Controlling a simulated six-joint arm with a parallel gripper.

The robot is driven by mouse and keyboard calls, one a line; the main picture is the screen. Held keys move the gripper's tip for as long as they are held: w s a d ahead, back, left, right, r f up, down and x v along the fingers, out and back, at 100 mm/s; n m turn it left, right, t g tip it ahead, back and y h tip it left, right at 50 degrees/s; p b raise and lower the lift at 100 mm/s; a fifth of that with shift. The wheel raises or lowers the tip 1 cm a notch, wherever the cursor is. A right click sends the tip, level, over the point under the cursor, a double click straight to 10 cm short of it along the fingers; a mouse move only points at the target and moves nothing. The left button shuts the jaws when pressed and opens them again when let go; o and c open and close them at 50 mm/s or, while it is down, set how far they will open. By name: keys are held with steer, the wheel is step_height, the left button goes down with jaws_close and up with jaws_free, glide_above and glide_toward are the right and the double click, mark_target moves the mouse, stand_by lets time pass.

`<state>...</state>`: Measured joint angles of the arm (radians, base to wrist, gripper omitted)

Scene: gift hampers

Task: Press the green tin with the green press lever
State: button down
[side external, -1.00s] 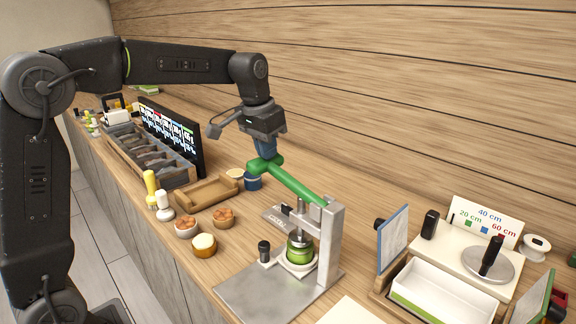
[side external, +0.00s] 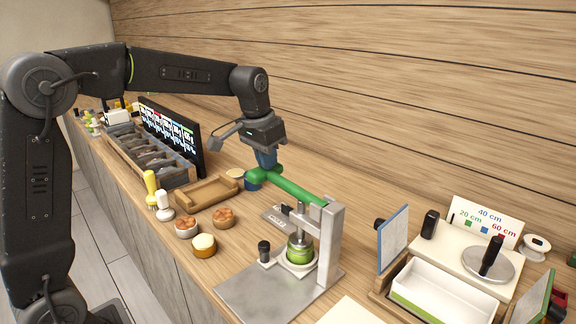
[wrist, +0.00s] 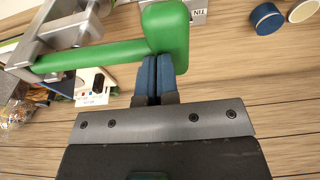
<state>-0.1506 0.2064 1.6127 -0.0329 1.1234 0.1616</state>
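The green press lever (side external: 298,190) runs from the metal press post (side external: 332,245) to a thick green crossbar at its free end, nearly level with a slight slope. The green tin (side external: 300,256) sits upright in the round seat on the press base, with the metal plunger right above it, seemingly touching its top. My gripper (side external: 265,163) points down onto the crossbar. In the wrist view, the blue fingers (wrist: 156,75) are together, with their tips against the green crossbar (wrist: 167,30). The crossbar does not appear to be between them.
A white box (side external: 440,292) and a blue-framed board (side external: 393,238) are at the right. The wooden wall is behind.

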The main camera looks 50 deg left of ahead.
mark_target(267, 173)
steer(key=shift+f, duration=0.15)
steer(key=shift+s+x, duration=0.25)
steer(key=shift+x, duration=0.95)
steer(key=shift+s+f, duration=0.1)
steer(key=shift+f, duration=0.35)
stand_by(0.4)
steer(key=shift+w+r+v, duration=0.1)
steer(key=shift+w+v, duration=0.25)
steer(key=shift+v, duration=1.4)
steer(key=shift+w+r+v, duration=0.1)
steer(key=shift+w+v, duration=0.25)
steer(key=shift+v, duration=1.35)
steer(key=shift+w+r+v, duration=0.1)
steer(key=shift+w+v, duration=0.3)
steer(key=shift+v, duration=1.35)
steer(key=shift+w, duration=0.1)
